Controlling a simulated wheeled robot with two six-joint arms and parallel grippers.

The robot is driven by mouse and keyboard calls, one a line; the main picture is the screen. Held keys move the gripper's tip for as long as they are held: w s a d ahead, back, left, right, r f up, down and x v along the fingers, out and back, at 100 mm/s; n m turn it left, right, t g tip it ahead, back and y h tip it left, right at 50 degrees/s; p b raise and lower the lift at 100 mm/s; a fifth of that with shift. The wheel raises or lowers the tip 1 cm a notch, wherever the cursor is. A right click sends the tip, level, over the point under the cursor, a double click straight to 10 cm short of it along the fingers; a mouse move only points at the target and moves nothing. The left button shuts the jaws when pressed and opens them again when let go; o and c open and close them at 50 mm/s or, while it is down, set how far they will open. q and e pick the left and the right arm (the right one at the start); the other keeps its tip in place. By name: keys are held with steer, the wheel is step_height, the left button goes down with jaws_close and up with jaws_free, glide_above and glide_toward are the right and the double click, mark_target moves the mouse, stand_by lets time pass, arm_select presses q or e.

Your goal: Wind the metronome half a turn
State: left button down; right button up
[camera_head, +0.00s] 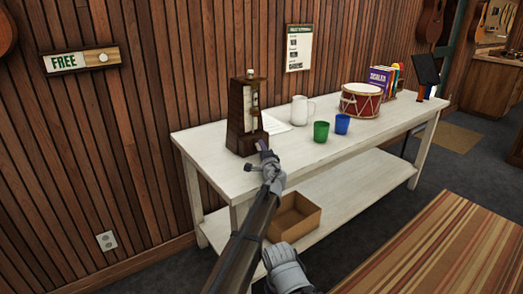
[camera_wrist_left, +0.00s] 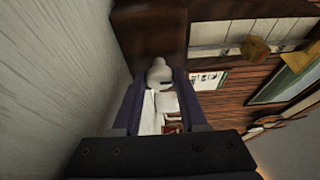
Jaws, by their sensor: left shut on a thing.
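The metronome (camera_head: 235,125) is a dark wooden tapered case with a pale scale on its front. It stands upright at the left end of the white table. My left gripper (camera_head: 262,147) is at the metronome's lower right side. In the left wrist view, the left gripper (camera_wrist_left: 160,82) is shut on a pale winding key (camera_wrist_left: 159,70) on the side of the dark metronome case (camera_wrist_left: 150,30). The key is hidden in the head view.
On the white table (camera_head: 205,150) stand a white pitcher (camera_head: 301,110), a green cup (camera_head: 321,131), a blue cup (camera_head: 342,124) and a red drum (camera_head: 361,100), all right of the metronome. A cardboard box (camera_head: 295,217) sits on the lower shelf.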

arm_select(q)
steer(key=shift+r+m+g+p, duration=0.15)
steer(key=shift+m+g+p, duration=0.2)
steer(key=shift+p, duration=0.2)
steer(key=shift+r+m+g+p, duration=0.1)
steer(key=shift+m+g+p, duration=0.15)
steer(key=shift+m+p, duration=0.65)
steer(key=shift+d+m+g+y+p, duration=0.1)
steer(key=shift+m+g+y+p, duration=0.2)
steer(key=shift+m+g+p, duration=0.75)
steer(key=shift+m+t, duration=0.25)
steer(key=shift+m, duration=0.35)
steer(key=shift+c, duration=2.3)
jaws_free()
